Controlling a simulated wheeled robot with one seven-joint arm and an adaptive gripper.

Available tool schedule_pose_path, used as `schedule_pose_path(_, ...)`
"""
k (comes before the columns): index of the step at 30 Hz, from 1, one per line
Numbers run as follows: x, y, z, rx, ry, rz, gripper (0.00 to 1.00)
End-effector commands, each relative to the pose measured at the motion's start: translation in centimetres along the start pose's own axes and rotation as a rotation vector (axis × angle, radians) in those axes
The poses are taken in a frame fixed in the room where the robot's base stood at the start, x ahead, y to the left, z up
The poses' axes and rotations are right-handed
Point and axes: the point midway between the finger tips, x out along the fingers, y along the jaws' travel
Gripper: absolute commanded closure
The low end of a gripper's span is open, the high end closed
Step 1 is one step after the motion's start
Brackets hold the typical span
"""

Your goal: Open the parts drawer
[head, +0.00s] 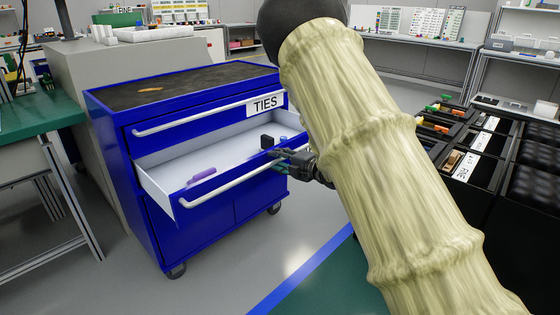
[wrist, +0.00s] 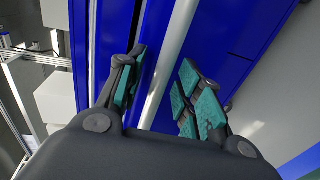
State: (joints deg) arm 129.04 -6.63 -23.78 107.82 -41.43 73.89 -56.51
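The parts drawer (head: 165,185) is the lower, pulled-out drawer of a blue cabinet (head: 150,245). Its white inside shows, with a purple object (head: 201,176) and some small dark and blue items near the right end. A long silver handle (head: 225,190) runs along its front. My gripper (head: 286,160) is at the right end of the drawer front. In the wrist view my gripper (wrist: 160,95) has its teal-padded fingers apart, with the handle (wrist: 178,35) passing between them. Gaps show beside the handle. My arm hides part of the cabinet's right side.
A closed drawer labelled TIES (head: 265,103) is above the open one. A green-topped bench (head: 40,115) stands at left. Black bins (head: 470,150) stand at right. The grey floor (head: 130,285) in front of the cabinet is clear.

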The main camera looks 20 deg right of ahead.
Motion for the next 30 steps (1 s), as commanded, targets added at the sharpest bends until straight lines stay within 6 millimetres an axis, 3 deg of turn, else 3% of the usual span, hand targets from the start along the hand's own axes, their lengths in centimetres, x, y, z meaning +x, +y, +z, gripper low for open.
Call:
schedule_pose_path(8,-0.7,0.1,0.1,0.0,-0.001,0.001,0.65)
schedule_pose_path(24,-9.6,0.0,0.1,0.001,-0.003,0.0,0.65)
schedule_pose_path(30,-11.5,0.0,0.1,0.0,-0.001,0.0,0.65)
